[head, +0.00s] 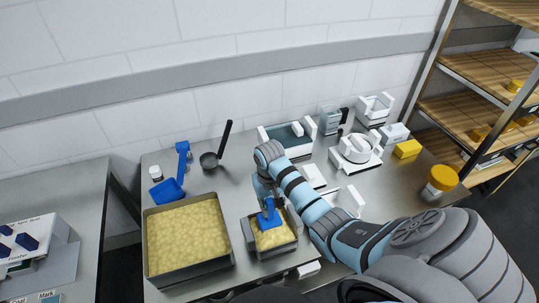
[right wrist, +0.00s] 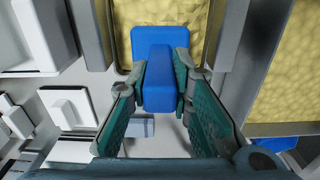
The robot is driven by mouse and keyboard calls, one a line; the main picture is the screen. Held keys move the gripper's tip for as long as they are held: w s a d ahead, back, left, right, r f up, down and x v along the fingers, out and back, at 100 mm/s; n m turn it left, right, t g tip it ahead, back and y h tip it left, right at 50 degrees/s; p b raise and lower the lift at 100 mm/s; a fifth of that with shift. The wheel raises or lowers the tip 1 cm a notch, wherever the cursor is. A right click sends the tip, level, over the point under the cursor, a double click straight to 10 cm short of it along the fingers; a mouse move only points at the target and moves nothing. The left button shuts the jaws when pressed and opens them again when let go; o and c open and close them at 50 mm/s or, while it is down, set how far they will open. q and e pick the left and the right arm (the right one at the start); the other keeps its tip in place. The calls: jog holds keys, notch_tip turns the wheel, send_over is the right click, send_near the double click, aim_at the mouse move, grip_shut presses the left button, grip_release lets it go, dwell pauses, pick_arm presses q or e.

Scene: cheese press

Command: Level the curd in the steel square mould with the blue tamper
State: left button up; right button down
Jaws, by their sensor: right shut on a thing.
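The steel square mould (head: 288,251) stands near the front edge of the steel table, with pale yellow curd (head: 274,238) inside. My right gripper (head: 265,200) is above the mould and shut on the upright handle of the blue tamper (head: 268,218). In the right wrist view the blue handle (right wrist: 158,85) sits between the two green fingers. The tamper's blue plate (right wrist: 143,38) is over the curd (right wrist: 180,12) in the mould; whether it presses on the curd I cannot tell. My arm hides part of the table to the right. My left gripper is not in view.
A large steel vat (head: 190,275) of curd stands just left of the mould. Behind it are a blue scoop (head: 168,190), a dark-handled ladle (head: 210,160) and a small jar (head: 156,173). White moulds, a yellow block (head: 407,149) and a yellow-lidded jar (head: 441,180) stand right.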

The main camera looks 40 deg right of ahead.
jog(key=shift+f, duration=0.6)
jog(key=shift+s+r, duration=0.1)
